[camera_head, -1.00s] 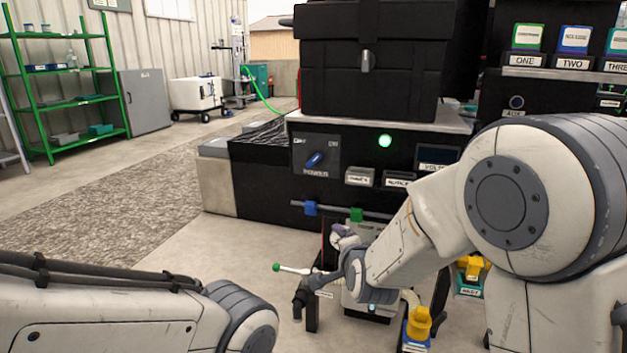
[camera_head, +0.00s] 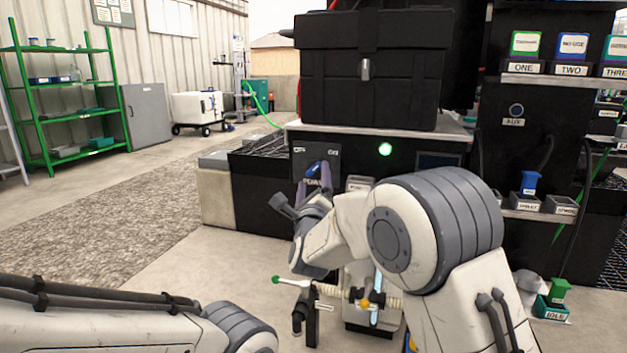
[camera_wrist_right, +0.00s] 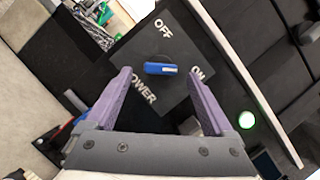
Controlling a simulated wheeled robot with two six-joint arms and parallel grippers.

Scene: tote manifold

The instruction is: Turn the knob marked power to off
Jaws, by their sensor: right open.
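The power knob (camera_wrist_right: 160,69) has a blue grip on a dark round base. It sits on a dark grey plate (camera_wrist_right: 185,50) lettered OFF, ON and POWER. In the right wrist view the blue grip lies level, with its pale-marked end toward the ON side. My right gripper (camera_wrist_right: 158,88) is open, its two purple fingers on either side of the knob and apart from it. In the head view the right gripper (camera_head: 318,180) is in front of the plate and partly covers the knob (camera_head: 314,169). My left gripper is outside the views; only part of my left arm shows.
A green lamp (camera_head: 385,149) glows right of the plate on the black panel. A black case (camera_head: 375,75) stands on the ledge above. A horizontal valve pipe with a green-tipped lever (camera_head: 290,281) lies below my right arm. Open floor lies to the left.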

